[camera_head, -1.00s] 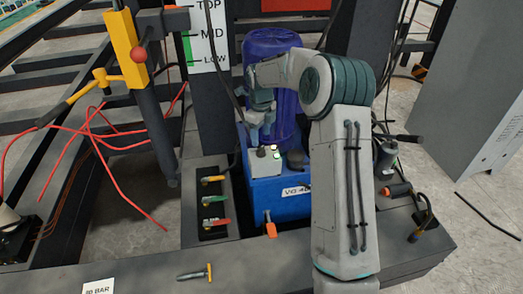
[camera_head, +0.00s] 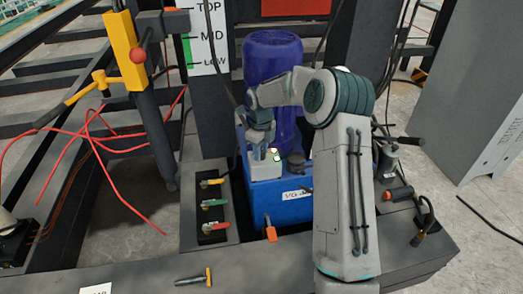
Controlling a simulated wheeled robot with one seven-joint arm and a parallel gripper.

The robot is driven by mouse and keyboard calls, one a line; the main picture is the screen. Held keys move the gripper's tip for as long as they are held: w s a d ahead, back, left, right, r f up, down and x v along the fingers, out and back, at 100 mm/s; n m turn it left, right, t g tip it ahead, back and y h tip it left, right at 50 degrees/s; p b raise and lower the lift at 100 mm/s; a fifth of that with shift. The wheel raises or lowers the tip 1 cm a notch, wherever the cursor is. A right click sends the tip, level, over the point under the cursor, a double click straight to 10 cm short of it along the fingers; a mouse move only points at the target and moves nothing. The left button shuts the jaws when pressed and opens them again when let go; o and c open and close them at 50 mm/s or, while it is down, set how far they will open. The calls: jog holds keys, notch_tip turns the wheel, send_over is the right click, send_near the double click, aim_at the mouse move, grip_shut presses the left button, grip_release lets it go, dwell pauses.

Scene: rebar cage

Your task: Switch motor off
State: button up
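The blue motor (camera_head: 275,65) stands upright on a blue tank (camera_head: 290,205). A small pale switch box (camera_head: 264,166) sits on the tank's top, in front of the motor. A lit green-white button (camera_head: 277,156) shows on the right of the box's top. My gripper (camera_head: 260,154) points down at the left part of the box's top, at or very near its surface. It hides the dark control there. I cannot tell contact for sure, nor whether the fingers are open or shut. No held object shows.
A panel with yellow, green and red levers (camera_head: 213,204) stands left of the tank. An orange-handled valve (camera_head: 270,230) is on the tank's front. A T-handled tool (camera_head: 195,277) lies on the front beam. A grey cabinet (camera_head: 475,95) stands at right.

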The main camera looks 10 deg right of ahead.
jog(key=shift+r+n, duration=0.1)
jog(key=shift+n, duration=0.2)
jog(key=shift+n+p, duration=0.6)
jog(key=shift+n, duration=0.4)
jog(key=n+p, duration=0.2)
jog(key=n, duration=0.4)
jog(key=n+p, duration=0.1)
jog(key=n, duration=0.3)
jog(key=shift+n+p, duration=0.4)
jog(key=n+p, duration=0.1)
jog(key=n, duration=0.3)
jog(key=shift+n, duration=0.4)
jog(key=o, duration=1)
